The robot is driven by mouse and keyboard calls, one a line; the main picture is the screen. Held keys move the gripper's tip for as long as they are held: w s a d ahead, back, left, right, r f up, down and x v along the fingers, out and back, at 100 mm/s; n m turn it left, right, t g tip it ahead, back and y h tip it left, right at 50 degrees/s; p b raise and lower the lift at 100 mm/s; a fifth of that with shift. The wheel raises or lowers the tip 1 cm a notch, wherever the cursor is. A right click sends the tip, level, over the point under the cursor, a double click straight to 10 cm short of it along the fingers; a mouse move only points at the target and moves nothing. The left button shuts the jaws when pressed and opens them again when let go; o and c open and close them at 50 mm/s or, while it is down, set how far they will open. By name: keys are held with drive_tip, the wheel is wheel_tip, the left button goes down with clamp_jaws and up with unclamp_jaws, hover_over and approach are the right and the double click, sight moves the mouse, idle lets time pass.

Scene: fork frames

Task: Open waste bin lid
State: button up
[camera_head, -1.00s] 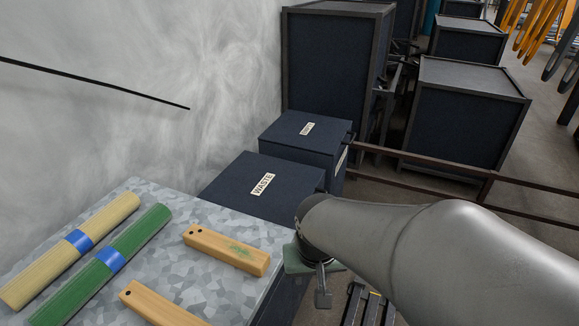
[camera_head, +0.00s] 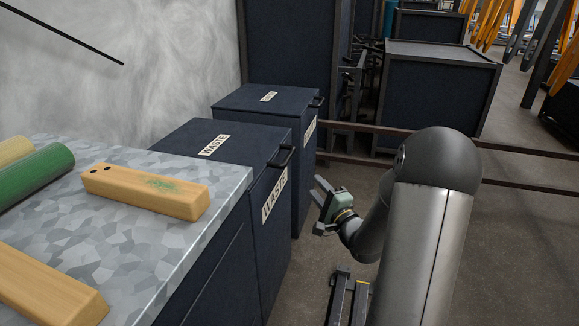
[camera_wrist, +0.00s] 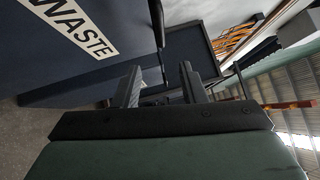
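The waste bin (camera_head: 237,215) is a dark navy box standing just beyond the worktop. Its lid (camera_head: 185,134) lies flat and shut, with a "WASTE" label on top and another on the front face. A dark handle (camera_head: 283,157) sticks out at the lid's front edge. My gripper (camera_head: 317,204) is to the right of the bin, lower than the handle and apart from it. In the wrist view my gripper (camera_wrist: 160,80) has its two fingers spread with nothing between them. The bin's front face (camera_wrist: 65,70) fills the upper left there, with the handle (camera_wrist: 157,22) beside it.
A second navy bin (camera_head: 306,150), also lidded, stands just behind the waste bin. The worktop (camera_head: 120,232) at left holds wooden blocks (camera_head: 145,190) and a green roll (camera_head: 35,172). A brown rail (camera_head: 510,175) runs behind.

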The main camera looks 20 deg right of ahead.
sight(290, 153)
drive_tip(key=w+b, duration=0.1)
drive_tip(key=w, duration=0.4)
drive_tip(key=w+r+b, duration=0.1)
drive_tip(key=w, duration=0.5)
drive_tip(key=w+a+r+b, duration=0.1)
drive_tip(key=w, duration=0.4)
drive_tip(key=shift+w+r+b, duration=0.25)
drive_tip(key=shift+w+b, duration=0.05)
drive_tip(key=shift+b, duration=0.05)
clamp_jaws()
